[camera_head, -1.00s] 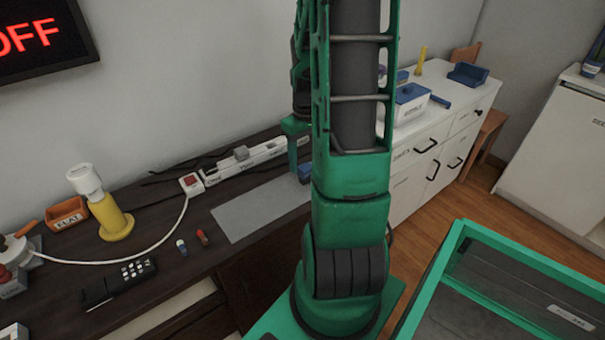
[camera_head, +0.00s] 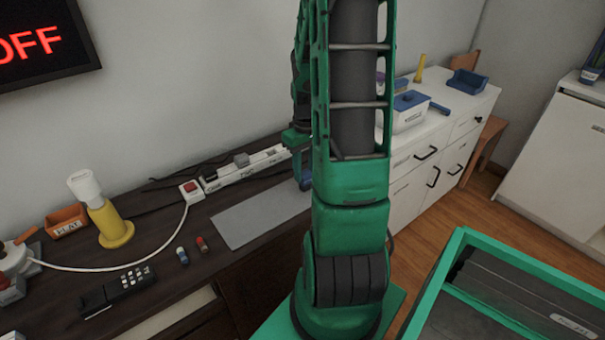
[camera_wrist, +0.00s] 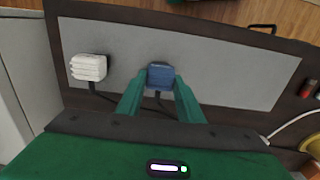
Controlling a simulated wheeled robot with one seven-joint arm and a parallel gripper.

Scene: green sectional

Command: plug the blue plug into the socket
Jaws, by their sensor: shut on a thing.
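The blue plug (camera_wrist: 160,76) sits between the green fingertips of my gripper (camera_wrist: 160,84), which is shut on it. In the wrist view it is over the grey mat, with a dark cord trailing back between the fingers; I cannot tell whether it touches the mat. In the head view the blue plug (camera_head: 306,180) shows partly beside my arm, at the mat's right end. The white power strip (camera_head: 228,174) with the sockets lies along the wall behind the mat, with a grey plug (camera_head: 241,159) on it. My arm hides its right end.
A white plug (camera_wrist: 88,67) with a dark cord lies on the grey mat (camera_head: 245,222). A red switch (camera_head: 192,187) is at the strip's left end. The mat's middle is clear.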

